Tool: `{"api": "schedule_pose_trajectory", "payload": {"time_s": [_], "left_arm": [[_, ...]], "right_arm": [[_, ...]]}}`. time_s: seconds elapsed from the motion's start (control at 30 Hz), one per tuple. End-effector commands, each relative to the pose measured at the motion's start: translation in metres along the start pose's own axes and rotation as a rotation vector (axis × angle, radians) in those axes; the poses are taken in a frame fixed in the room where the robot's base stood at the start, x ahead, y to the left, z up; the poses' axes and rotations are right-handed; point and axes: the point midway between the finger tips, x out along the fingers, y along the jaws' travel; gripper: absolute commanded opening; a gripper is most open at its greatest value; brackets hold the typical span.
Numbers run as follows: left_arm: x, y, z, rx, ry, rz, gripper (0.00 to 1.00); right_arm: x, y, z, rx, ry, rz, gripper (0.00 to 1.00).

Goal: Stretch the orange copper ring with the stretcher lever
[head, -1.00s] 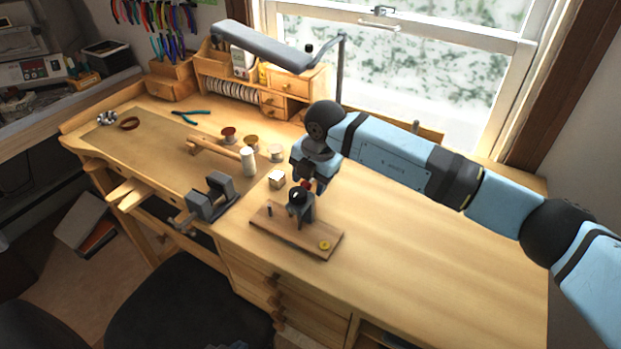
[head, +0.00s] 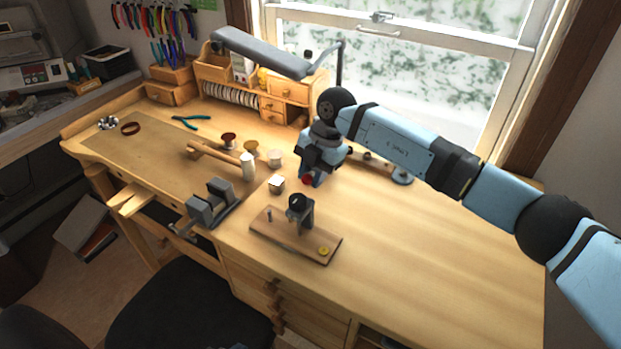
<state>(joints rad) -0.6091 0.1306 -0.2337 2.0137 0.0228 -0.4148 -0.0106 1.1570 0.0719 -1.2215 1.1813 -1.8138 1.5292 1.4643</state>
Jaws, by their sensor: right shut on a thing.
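The stretcher has a wooden base (head: 272,235) and a black upright (head: 306,218) with a rounded dark head, standing on the bench front. A small yellow disc or ring (head: 324,250) lies on the base's right end. My right gripper (head: 309,180) is just behind and above the upright, shut on a small red piece (head: 307,181). I cannot tell whether this red piece is part of the lever. A reddish-brown ring (head: 130,128) lies at the far left of the bench. No clearly orange ring is visible around the upright. My left gripper is out of view.
A grey vise (head: 210,203) stands left of the stretcher. The bench to the right is clear below my arm.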

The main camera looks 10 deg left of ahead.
Motion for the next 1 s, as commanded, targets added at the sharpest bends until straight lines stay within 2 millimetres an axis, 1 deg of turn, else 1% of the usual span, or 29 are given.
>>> {"api": "schedule_pose_trajectory", "payload": {"time_s": [0.03, 0.17, 0.4, 0.7, 1.0], "left_arm": [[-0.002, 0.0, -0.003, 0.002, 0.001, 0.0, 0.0], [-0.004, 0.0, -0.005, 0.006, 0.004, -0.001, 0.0], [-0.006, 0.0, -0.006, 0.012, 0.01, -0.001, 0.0], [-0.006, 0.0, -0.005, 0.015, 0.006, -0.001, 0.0], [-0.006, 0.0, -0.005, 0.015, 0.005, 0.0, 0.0]], "right_arm": [[-0.006, 0.001, 0.002, 0.01, 0.035, -0.002, 0.0], [-0.016, 0.004, 0.005, 0.029, 0.13, -0.005, 0.0], [-0.031, 0.006, 0.013, 0.026, 0.127, -0.004, 0.0], [-0.039, 0.008, 0.019, 0.027, 0.125, -0.003, 0.0], [-0.039, 0.008, 0.02, 0.027, 0.124, -0.003, 0.0]]}}
